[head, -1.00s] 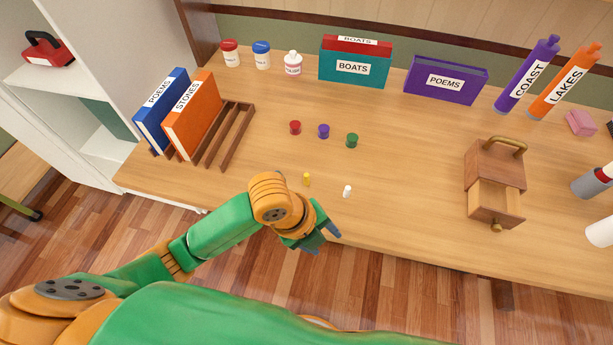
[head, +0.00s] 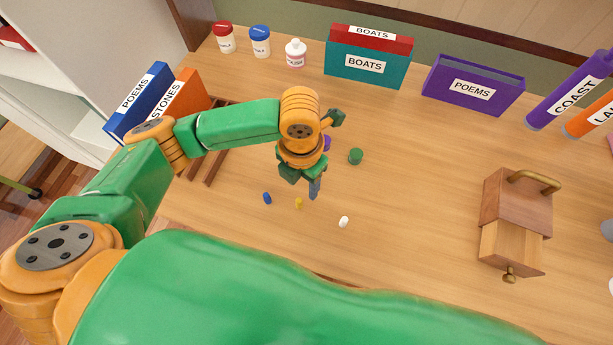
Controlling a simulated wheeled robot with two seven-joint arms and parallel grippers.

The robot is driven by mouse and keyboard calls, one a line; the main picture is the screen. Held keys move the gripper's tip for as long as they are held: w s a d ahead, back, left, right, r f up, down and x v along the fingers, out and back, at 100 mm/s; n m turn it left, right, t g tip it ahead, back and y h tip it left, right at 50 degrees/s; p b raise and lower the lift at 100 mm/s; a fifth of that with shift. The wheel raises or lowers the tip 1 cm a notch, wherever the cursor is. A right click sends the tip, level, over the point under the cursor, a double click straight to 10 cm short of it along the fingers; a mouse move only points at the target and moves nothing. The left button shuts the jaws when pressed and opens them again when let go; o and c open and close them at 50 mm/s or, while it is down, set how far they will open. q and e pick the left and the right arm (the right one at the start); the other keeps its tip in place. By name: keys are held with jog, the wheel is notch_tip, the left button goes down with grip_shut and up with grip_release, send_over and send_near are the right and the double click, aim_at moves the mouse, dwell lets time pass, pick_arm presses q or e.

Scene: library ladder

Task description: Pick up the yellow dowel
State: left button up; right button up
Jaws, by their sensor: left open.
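The small yellow dowel (head: 298,203) stands on the wooden table near its front edge. A blue dowel (head: 267,198) is to its left and a white dowel (head: 344,222) to its right. My left gripper (head: 305,183) is open and points down, just behind and above the yellow dowel in the picture. It appears empty and apart from the dowel. One bluish finger shows clearly; the other is hard to make out. My right gripper is out of view.
A green round piece (head: 355,156) and a partly hidden purple one (head: 327,143) lie behind the gripper. A wooden box with an open drawer (head: 512,248) stands right. A book rack (head: 214,165) is left. The table between white dowel and box is clear.

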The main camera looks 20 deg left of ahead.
aim_at(299, 200)
pick_arm(q)
jog(key=f, duration=0.2)
jog(key=s+f, duration=0.1)
jog(key=f, duration=0.3)
jog(key=shift+s+a+f, duration=0.15)
jog(key=shift+s+a, duration=0.1)
jog(key=shift+w+f, duration=0.2)
jog(key=shift+w, duration=0.05)
jog(key=shift+s, duration=0.1)
grip_shut()
